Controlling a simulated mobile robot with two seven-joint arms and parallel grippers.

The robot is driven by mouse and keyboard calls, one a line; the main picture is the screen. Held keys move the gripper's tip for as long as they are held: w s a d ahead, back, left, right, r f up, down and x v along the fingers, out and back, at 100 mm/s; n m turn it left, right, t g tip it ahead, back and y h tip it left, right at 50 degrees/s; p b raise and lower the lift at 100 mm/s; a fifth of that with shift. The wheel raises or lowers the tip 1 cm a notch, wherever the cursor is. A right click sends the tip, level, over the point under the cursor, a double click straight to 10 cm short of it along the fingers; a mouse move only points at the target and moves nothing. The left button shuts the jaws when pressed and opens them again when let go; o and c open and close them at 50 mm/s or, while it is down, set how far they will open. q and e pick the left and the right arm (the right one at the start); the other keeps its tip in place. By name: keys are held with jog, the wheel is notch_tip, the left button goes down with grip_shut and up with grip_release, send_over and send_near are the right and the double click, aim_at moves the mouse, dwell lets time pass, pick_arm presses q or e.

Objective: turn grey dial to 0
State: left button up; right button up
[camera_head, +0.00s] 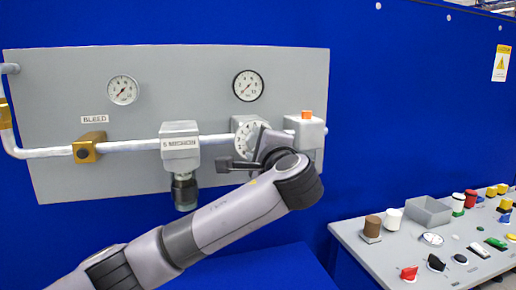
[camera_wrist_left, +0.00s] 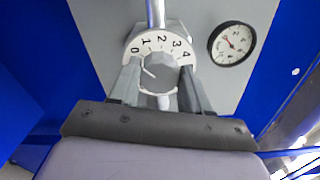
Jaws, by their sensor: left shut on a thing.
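The grey dial (camera_wrist_left: 158,72) has a white face with the numbers 0 to 4 and shows in the left wrist view. A white pointer line on its knob points up and left, toward the area between 0 and 1. In the head view the dial (camera_head: 248,135) sits on the grey panel, partly hidden behind my arm. My left gripper (camera_wrist_left: 157,85) is shut on the dial knob, one finger on each side; it also shows in the head view (camera_head: 250,158). My right gripper is not in view.
The grey panel (camera_head: 60,185) on the blue wall carries a pipe, two gauges (camera_head: 123,90) (camera_head: 248,86), a brass valve (camera_head: 89,148) and a filter block (camera_head: 180,147). A box with an orange button (camera_head: 306,115) is right of the dial. A control desk (camera_head: 360,250) stands at lower right.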

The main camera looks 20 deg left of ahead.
pick_arm(q)
jog(key=shift+f, duration=0.1)
dwell(0.3)
jog(key=o, duration=1.1)
jog(key=shift+c, duration=0.2)
jog(key=v, duration=0.7)
jog(key=shift+b, duration=0.35)
jog(key=shift+s+d, duration=0.1)
